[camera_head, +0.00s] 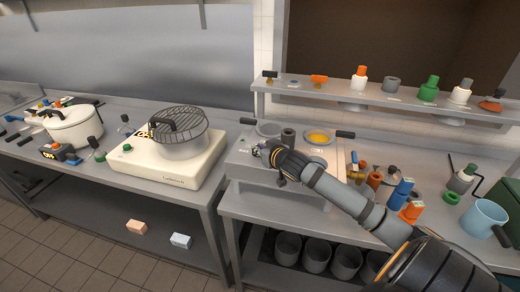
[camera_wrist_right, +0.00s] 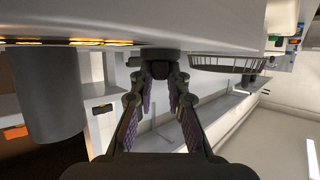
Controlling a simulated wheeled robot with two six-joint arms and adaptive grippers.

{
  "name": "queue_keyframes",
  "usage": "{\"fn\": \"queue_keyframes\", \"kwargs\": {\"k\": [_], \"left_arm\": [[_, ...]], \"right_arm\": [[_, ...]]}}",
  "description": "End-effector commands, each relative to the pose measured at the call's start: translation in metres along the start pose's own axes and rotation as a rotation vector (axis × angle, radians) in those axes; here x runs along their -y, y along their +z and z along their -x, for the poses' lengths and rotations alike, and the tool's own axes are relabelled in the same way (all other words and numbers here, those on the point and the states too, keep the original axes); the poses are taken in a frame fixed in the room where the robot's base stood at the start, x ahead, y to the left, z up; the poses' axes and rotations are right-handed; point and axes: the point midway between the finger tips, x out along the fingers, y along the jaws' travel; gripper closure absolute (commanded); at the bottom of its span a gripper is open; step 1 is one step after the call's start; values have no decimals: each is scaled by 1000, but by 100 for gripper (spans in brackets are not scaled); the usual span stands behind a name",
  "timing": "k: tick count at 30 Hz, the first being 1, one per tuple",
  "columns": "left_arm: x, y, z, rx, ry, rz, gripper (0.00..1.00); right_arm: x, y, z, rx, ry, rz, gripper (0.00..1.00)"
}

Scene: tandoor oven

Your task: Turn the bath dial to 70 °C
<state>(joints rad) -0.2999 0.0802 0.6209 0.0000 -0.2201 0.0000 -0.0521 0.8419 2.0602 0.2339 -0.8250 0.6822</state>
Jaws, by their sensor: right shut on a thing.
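The bath is a grey metal box (camera_head: 243,170) on the right-hand counter, with round openings in its top. My right gripper (camera_head: 262,150) is at its front face; the gripper and arm cover much of that face. In the right wrist view, the fingers of my right gripper (camera_wrist_right: 161,72) close in on a small dark knob (camera_wrist_right: 160,54), seemingly the bath dial, under the bath's pale body (camera_wrist_right: 225,25). The gripper is shut on this knob. The dial's scale and setting cannot be read. My left gripper is not in view.
A cream hotplate (camera_head: 165,165) with a wire-topped pan (camera_head: 180,138) stands left of the bath. A shelf (camera_head: 390,98) with several bottles runs behind it. Small coloured parts and a blue mug (camera_head: 484,218) crowd the counter at right, beneath and beyond my arm.

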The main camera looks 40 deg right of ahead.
Motion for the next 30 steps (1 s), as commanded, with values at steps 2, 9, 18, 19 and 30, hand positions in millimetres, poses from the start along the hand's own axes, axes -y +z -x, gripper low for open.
{"fn": "queue_keyframes", "kwargs": {"k": [2, 9, 18, 19, 30], "left_arm": [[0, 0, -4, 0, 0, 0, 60], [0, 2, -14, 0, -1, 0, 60], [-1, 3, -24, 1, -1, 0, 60], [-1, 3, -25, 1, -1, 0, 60], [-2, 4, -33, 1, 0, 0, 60]], "right_arm": [[3, 1, -1, -3, 42, -28, 100], [7, 2, -2, 0, 226, -109, 100], [10, 1, -3, 3, 454, -198, 100], [10, 1, -3, 3, 474, -205, 100], [10, 0, -4, 1, 642, -269, 100]]}}
